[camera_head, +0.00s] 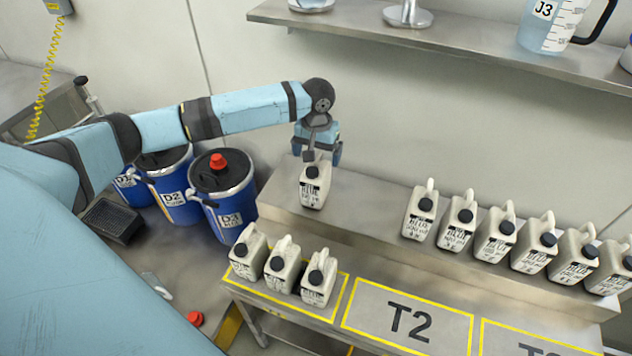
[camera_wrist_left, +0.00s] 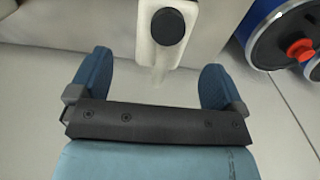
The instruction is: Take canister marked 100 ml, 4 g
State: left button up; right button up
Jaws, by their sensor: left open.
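A cream canister with a black cap (camera_head: 312,192) stands alone at the left end of the raised steel shelf. My left gripper (camera_head: 317,152) is just above and behind it, pointing down with fingers apart. In the left wrist view the canister's cap and handle (camera_wrist_left: 168,28) are ahead of the open fingers (camera_wrist_left: 154,78), with the handle reaching toward the gap. Several similar canisters (camera_head: 457,220) stand in a row further right on the shelf. More canisters (camera_head: 283,262) stand on the lower table at the left. Their small print is too small to read surely. My right gripper is not in view.
Blue drums (camera_head: 224,195) stand on the floor left of the bench. A wall shelf (camera_head: 450,48) with a measuring jug (camera_head: 556,28) runs above. The T2 area (camera_head: 400,318) is empty. The raised shelf (camera_head: 365,212) is clear between the lone canister and the row.

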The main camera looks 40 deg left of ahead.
aim_at(316, 164)
pick_arm(q)
notch_tip(316, 164, down, 4)
jog(key=shift+a+f, duration=0.1)
jog(key=shift+a, duration=0.05)
jog(key=c, duration=1.6)
